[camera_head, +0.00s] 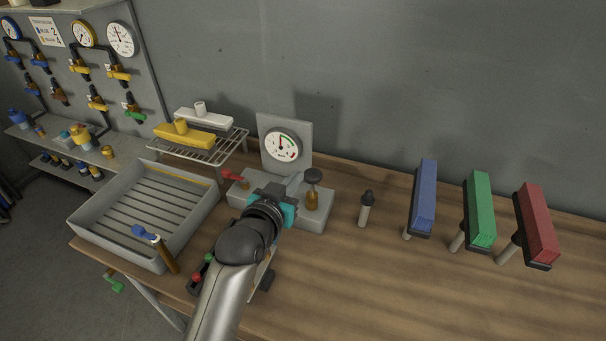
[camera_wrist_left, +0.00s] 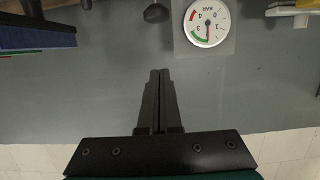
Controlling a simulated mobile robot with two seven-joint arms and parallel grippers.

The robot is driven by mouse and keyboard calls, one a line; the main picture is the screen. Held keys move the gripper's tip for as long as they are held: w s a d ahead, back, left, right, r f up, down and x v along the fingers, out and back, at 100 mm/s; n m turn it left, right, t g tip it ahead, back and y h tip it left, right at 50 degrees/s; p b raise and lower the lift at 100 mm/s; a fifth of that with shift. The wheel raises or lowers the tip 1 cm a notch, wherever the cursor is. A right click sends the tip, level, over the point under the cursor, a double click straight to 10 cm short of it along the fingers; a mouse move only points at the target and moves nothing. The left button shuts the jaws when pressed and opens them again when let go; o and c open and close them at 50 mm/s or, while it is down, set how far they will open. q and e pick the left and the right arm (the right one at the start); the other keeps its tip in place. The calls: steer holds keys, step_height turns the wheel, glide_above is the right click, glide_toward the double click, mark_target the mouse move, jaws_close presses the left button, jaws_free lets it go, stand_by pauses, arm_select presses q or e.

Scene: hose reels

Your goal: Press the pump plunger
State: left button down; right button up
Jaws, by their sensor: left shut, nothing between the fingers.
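The pump (camera_head: 325,215) is a grey block on the wooden bench, with a gauge panel behind it. Its plunger (camera_head: 312,178) has a dark round knob on an amber stem and stands upright at the block's right part. My left gripper (camera_head: 295,181) is shut and empty, just left of the plunger knob; the picture does not clearly show contact. In the left wrist view, the shut fingers (camera_wrist_left: 160,75) point toward the wall, and a dark knob (camera_wrist_left: 156,12) shows beyond them. The gauge (camera_head: 282,145) also shows in the wrist view (camera_wrist_left: 208,24). My right gripper is not in view.
A red lever (camera_head: 231,175) sits at the pump's left. A grey tray (camera_head: 88,237) and wire rack (camera_head: 217,151) stand left. Right are a small dark-topped post (camera_head: 366,208) and blue (camera_head: 424,195), green (camera_head: 480,208) and red (camera_head: 537,222) brushes. The front right bench is clear.

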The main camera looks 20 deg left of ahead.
arm_select(q)
glide_above(309, 182)
step_height(309, 182, down, 2)
step_height(309, 182, down, 3)
steer(key=shift+f+b, duration=0.15)
steer(key=shift+b, duration=0.35)
steer(key=shift+f, duration=0.6)
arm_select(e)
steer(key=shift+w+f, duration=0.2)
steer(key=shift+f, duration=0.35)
